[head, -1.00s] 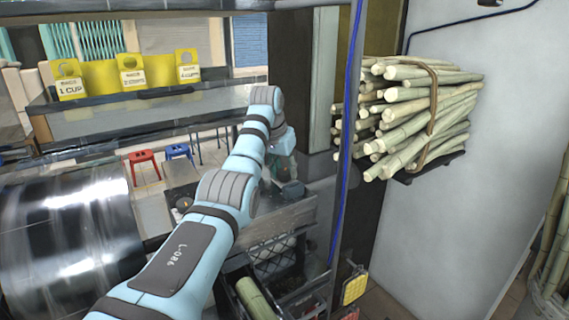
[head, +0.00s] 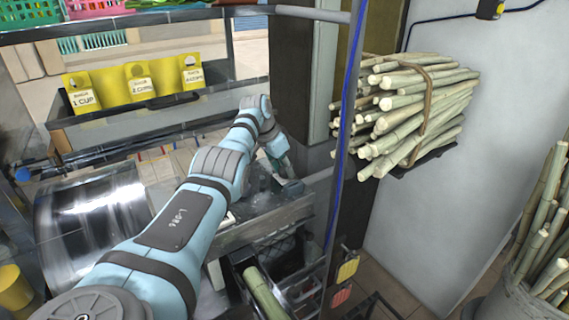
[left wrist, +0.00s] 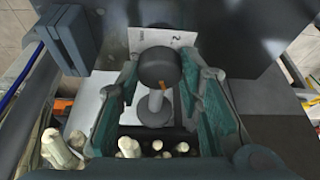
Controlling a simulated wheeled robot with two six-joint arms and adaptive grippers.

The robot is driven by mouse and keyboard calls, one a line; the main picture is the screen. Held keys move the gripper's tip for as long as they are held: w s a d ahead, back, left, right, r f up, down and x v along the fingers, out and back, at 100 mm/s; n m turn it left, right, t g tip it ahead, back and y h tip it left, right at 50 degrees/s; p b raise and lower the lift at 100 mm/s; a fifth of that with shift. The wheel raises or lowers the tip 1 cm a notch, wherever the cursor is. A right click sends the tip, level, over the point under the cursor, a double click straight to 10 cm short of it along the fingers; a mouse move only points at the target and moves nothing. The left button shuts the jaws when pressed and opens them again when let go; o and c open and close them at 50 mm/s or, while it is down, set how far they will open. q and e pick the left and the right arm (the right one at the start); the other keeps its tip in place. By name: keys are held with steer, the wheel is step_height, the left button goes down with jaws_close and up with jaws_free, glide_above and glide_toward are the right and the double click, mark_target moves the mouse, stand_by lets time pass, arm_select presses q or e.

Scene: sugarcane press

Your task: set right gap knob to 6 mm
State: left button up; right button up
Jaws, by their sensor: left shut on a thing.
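The gap knob (left wrist: 158,68) shows in the left wrist view as a dark grey round cap with a small orange mark, on a pale stem (left wrist: 155,106). A white card (left wrist: 163,38) with a printed figure stands just behind it, partly hidden by the knob. The teal fingers of my left gripper (left wrist: 159,74) are on either side of the knob, shut on it. In the head view, my left gripper (head: 284,165) is at the press, right of centre; the knob is hidden there. The knob's setting cannot be read. My right gripper is not in view.
A shiny metal drum (head: 90,225) is at left. A post with a blue cable (head: 341,150) stands right of my left arm. A bundle of cane (head: 415,110) sits on a wall shelf beyond it.

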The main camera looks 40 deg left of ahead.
arm_select(q)
steer(key=o, duration=1.1)
steer(key=shift+r, duration=0.15)
steer(key=v, duration=1.1)
steer(key=shift+s+r, duration=0.25)
steer(key=shift+r, duration=0.1)
